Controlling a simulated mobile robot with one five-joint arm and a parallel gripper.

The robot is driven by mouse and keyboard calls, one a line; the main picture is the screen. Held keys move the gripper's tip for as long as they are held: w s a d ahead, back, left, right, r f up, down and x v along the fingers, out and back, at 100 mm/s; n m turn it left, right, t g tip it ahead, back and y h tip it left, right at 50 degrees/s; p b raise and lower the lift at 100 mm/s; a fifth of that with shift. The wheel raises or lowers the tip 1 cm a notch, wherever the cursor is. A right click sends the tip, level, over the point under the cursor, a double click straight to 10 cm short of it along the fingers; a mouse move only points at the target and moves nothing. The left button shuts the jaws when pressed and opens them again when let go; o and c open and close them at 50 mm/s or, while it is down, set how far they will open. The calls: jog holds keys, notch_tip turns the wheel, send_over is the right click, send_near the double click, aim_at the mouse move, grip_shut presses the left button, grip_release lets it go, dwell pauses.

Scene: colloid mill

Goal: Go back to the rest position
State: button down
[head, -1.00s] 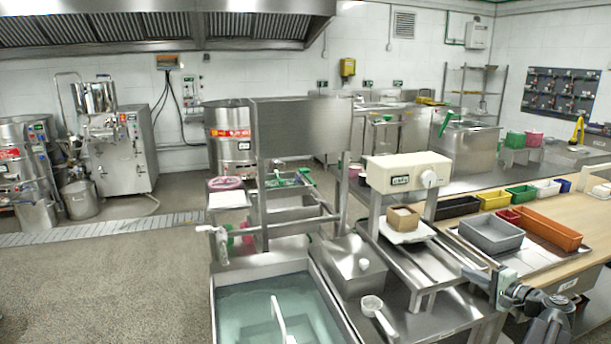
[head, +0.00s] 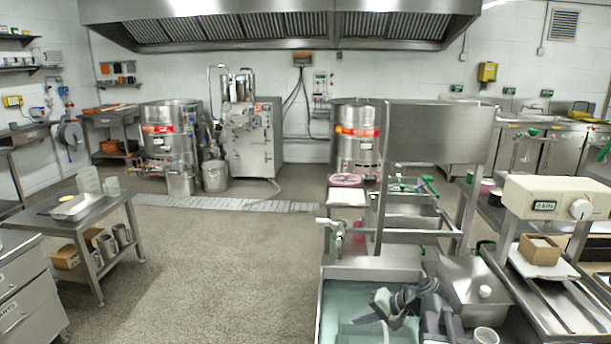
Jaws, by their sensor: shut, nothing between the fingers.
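My gripper (head: 384,309) shows low in the head view, right of the middle. It is shut and nothing shows between its fingers. It appears in front of the sink basin (head: 340,300) with pale green water. My dark grey arm reaches up from the bottom edge beside it. No marked rest position shows in the view.
A white scale (head: 556,197) with a small cardboard box (head: 540,249) below it stands right of the sink. A steel-lidded container (head: 468,278) and a white cup (head: 486,336) are close to my arm. Open floor (head: 220,260) lies left, beside a steel table (head: 85,215).

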jog(key=s+a+f+n+g+h, duration=0.4)
jog(key=s+a+f+h, duration=0.15)
jog(key=s+a, duration=0.3)
jog(key=s+d+f+h, duration=0.2)
jog(key=s+d+h, duration=0.1)
jog(key=d, duration=0.5)
notch_tip(320, 180, up, 14)
jog(key=p, duration=1.3)
jog(key=shift+f+n+g, duration=0.25)
jog(key=shift+n+g, duration=0.05)
jog(key=shift+g, duration=0.1)
jog(key=shift+w+y, duration=0.1)
jog(key=shift+y, duration=0.15)
